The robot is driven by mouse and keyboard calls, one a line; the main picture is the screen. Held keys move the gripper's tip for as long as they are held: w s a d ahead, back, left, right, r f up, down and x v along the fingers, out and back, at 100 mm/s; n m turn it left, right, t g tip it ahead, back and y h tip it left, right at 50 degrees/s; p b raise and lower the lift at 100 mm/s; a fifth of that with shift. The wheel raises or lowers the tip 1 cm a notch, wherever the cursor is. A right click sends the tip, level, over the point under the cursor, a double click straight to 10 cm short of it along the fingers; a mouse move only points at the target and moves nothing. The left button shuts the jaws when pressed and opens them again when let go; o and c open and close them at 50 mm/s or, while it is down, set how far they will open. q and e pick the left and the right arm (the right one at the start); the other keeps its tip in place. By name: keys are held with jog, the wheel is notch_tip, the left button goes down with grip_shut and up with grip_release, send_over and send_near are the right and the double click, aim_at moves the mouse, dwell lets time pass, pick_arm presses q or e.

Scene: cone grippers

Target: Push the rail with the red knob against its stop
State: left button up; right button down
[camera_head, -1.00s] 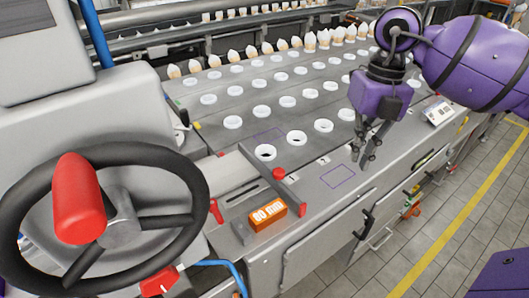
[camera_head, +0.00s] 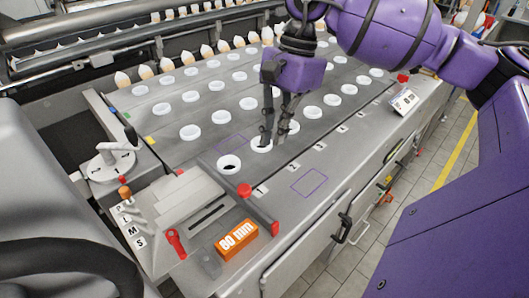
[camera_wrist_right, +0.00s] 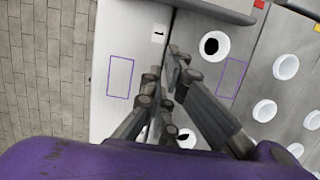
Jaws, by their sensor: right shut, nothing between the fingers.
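The red knob (camera_head: 244,190) stands at the near-left end of the grey machine table, beside a white ring with a dark hole (camera_head: 229,163). My left gripper is not in view.
Rows of white rings (camera_head: 249,103) cover the table, with cones along the back. An orange "80 mm" block (camera_head: 237,240) and a red lever (camera_head: 176,243) are near the front left. A purple-outlined rectangle (camera_head: 309,182) marks bare table right of the knob.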

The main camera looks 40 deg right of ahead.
jog(key=x, duration=0.8)
jog(key=shift+f, duration=0.3)
jog(key=a, duration=0.1)
jog(key=a+p, duration=0.1)
jog(key=a, duration=0.1)
jog(key=shift+s+a+f, duration=0.1)
jog(key=shift+f, duration=0.1)
jog(key=shift+a+p, duration=0.3)
jog(key=shift+a, duration=0.05)
jog(key=shift+s+a, duration=0.1)
jog(key=shift+f, duration=0.1)
jog(key=shift+a, duration=0.1)
